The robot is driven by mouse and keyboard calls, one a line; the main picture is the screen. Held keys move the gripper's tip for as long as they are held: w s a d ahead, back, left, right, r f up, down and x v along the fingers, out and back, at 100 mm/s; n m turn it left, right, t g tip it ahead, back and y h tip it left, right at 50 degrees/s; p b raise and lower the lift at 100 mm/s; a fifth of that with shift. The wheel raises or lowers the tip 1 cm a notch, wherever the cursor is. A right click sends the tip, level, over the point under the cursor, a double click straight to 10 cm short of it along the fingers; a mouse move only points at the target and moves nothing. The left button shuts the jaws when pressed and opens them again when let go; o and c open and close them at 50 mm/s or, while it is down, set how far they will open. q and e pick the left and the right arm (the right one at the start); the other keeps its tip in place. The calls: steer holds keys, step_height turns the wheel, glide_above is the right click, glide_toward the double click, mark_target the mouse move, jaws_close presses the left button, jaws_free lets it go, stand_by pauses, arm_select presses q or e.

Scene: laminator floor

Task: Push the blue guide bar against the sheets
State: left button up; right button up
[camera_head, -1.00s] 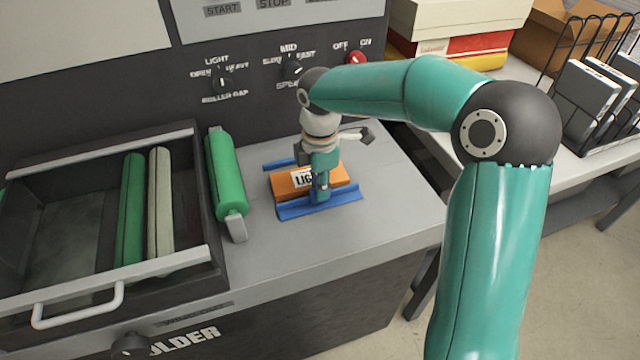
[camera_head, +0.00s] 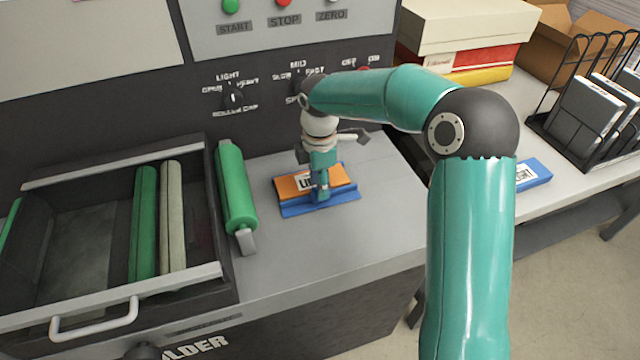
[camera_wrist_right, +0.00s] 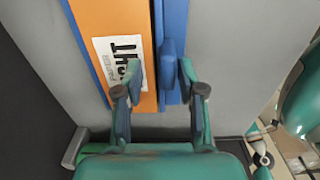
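The blue guide bar (camera_head: 335,205) lies on the grey machine top along the front edge of the orange sheets (camera_head: 290,187). In the right wrist view the bar (camera_wrist_right: 175,15) runs beside the orange sheets (camera_wrist_right: 100,15) with no clear gap, and the sheets bear a white label. My right gripper (camera_head: 321,192) is low over the bar. In the wrist view my right gripper (camera_wrist_right: 160,78) is open, one finger over the sheets and the other beside the bar's raised grip (camera_wrist_right: 169,62); touch cannot be told. My left gripper is out of view.
A green roller (camera_head: 235,185) lies left of the sheets, next to an open drawer (camera_head: 120,290) holding rollers. The control panel (camera_head: 285,95) stands behind. A blue box (camera_head: 533,174), cartons and a wire rack (camera_head: 590,110) are on the right bench. The top's front is clear.

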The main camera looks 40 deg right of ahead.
steer(key=shift+s, duration=0.1)
steer(key=shift+r, duration=0.1)
step_height(320, 180, up, 12)
stand_by(0.6)
steer(key=shift+f, duration=0.2)
